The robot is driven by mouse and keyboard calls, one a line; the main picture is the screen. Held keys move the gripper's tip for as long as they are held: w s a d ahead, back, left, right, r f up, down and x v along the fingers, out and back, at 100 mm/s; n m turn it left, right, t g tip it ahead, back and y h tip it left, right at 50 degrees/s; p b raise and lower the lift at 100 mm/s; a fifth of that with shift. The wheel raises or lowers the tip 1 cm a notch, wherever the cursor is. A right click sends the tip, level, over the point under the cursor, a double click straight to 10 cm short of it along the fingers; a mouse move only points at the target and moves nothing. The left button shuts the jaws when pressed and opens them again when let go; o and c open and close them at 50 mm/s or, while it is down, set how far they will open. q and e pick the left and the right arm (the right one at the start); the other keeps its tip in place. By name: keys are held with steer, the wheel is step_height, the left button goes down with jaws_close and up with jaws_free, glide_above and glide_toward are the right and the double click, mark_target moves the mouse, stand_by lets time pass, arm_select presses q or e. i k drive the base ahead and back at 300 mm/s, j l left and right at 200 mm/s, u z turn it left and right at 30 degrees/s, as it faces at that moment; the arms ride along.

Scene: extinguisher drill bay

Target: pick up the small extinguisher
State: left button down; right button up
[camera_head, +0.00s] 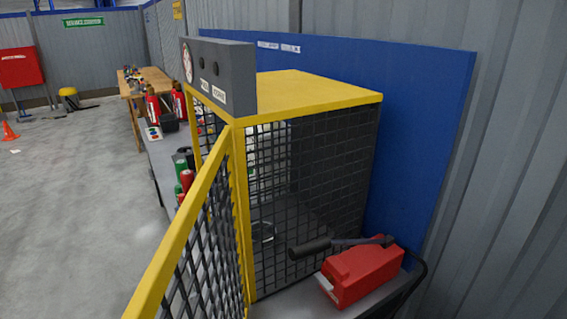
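Neither of my grippers shows in the head view. Two red extinguishers, a left one (152,106) and a right one (178,102), stand close together near the wooden table at the back. Nearer, a small red cylinder (187,180) stands beside a green one (180,162), partly hidden by the yellow frame in front. I cannot tell which of these is the small extinguisher.
A black mesh cage (335,150) with a yellow top stands on a grey bench; its yellow-framed door (190,235) swings toward me. A red box (362,272) with a black handle lies at right. A blue panel (425,130) backs the bench. Open floor (70,220) lies left.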

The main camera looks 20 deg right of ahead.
mark_target(180, 98)
steer(key=i+j+z, duration=0.1)
steer(key=j+z, duration=0.25)
steer(key=j, duration=0.65)
steer(key=j+z, duration=0.3)
steer(key=j, duration=0.7)
steer(key=i+j+z, duration=0.15)
steer(key=j, duration=0.2)
steer(key=i+j+z, duration=0.25)
steer(key=j, duration=0.45)
steer(key=i+j+z, duration=0.1)
steer(key=i+j, duration=0.15)
steer(key=i+j+z, duration=0.15)
steer(key=j, duration=0.35)
steer(key=j+z, duration=0.15)
steer(key=j, duration=0.25)
steer(key=i+j+z, duration=0.1)
steer(key=j+z, duration=0.2)
steer(key=j, duration=0.65)
steer(key=j+z, duration=0.25)
steer(key=j, duration=0.75)
steer(key=k+j+z, duration=0.1)
steer(key=j+z, duration=0.2)
steer(key=j, duration=0.65)
